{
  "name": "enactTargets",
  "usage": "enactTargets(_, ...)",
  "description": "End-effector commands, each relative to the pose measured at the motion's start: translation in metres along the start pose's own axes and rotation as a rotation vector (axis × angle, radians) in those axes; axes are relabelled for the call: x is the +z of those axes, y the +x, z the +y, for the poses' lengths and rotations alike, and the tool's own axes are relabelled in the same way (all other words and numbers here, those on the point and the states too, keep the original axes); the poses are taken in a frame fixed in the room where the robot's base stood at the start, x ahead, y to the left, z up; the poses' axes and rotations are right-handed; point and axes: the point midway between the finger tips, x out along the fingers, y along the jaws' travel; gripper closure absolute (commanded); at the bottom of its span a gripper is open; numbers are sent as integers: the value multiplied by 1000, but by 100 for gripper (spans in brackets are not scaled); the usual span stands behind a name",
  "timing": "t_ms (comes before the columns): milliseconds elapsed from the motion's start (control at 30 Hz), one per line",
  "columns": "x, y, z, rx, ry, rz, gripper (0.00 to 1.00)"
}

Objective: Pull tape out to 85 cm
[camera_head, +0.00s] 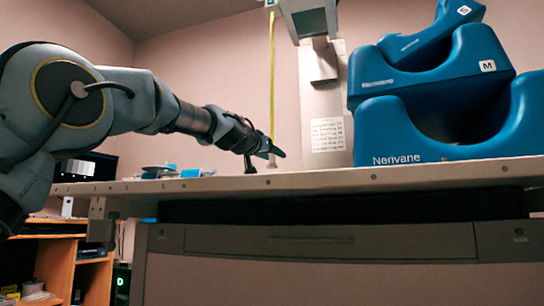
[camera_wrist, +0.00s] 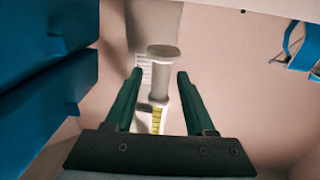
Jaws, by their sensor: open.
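A yellow tape (camera_head: 271,75) hangs straight down from a grey unit (camera_head: 310,18) at the top of the head view. Its lower end is just above the table's edge line, behind or beside my gripper (camera_head: 265,158). In the wrist view, a pale grey rounded end piece (camera_wrist: 161,80) shows between the two green fingers of my gripper (camera_wrist: 159,73). A short marked yellow stretch of tape (camera_wrist: 157,120) shows below it. The fingers are apart, with a gap on both sides of the end piece. I cannot tell its depth relative to the fingertips.
Blue cushions marked Nerivane (camera_head: 430,125) are stacked on the table (camera_head: 330,178) at right; blue blocks also fill the wrist view's left side (camera_wrist: 45,85). Small blue and white items (camera_head: 165,171) lie left of my gripper. A paper notice (camera_head: 327,134) is behind.

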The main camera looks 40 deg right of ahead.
Motion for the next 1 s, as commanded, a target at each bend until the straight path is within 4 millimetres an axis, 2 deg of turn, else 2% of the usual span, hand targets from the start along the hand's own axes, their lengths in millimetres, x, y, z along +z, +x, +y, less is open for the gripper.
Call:
enactTargets(200,0,-1,0,0,0,1,45)
enactTargets(333,0,-10,-1,-1,0,3,45)
enactTargets(733,3,-75,-2,-5,2,4,45)
enactTargets(1000,2,-105,0,-1,1,1,45)
